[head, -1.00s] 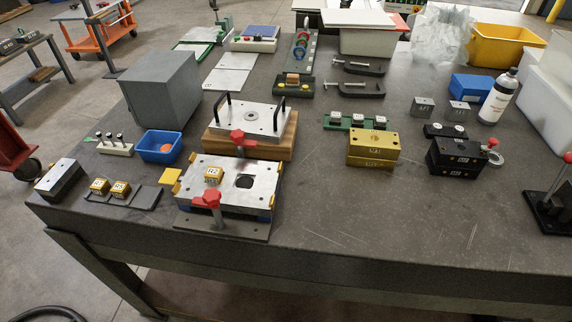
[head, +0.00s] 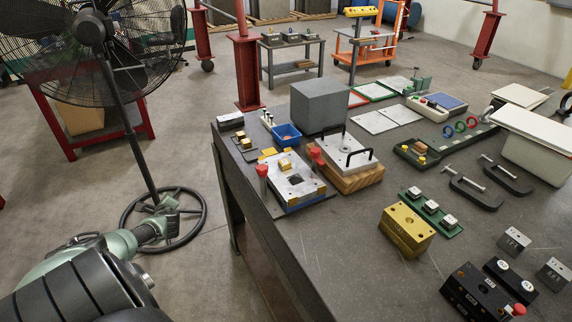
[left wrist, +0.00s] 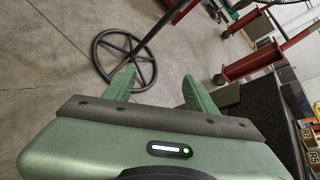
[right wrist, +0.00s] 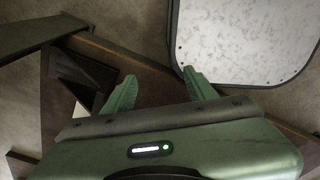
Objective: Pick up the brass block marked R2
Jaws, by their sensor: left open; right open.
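A small brass block (head: 285,165) with a pale label sits on the metal mould plate (head: 306,188) near the table's left end. Two more small brass blocks (head: 247,143) are by the table's left edge; their marks are too small to read in the head view. My left gripper (left wrist: 160,75) is open and empty, off the table's left side over the floor. My right gripper (right wrist: 159,75) is open and empty; it is not in the head view.
A fan (head: 92,28) on a wheel-shaped base stands left of the table. Red clamp knobs (head: 262,170) rise beside the mould plate. A blue bin (head: 286,134) and a grey box (head: 319,106) stand behind it. A larger brass block (head: 407,230) is to the right.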

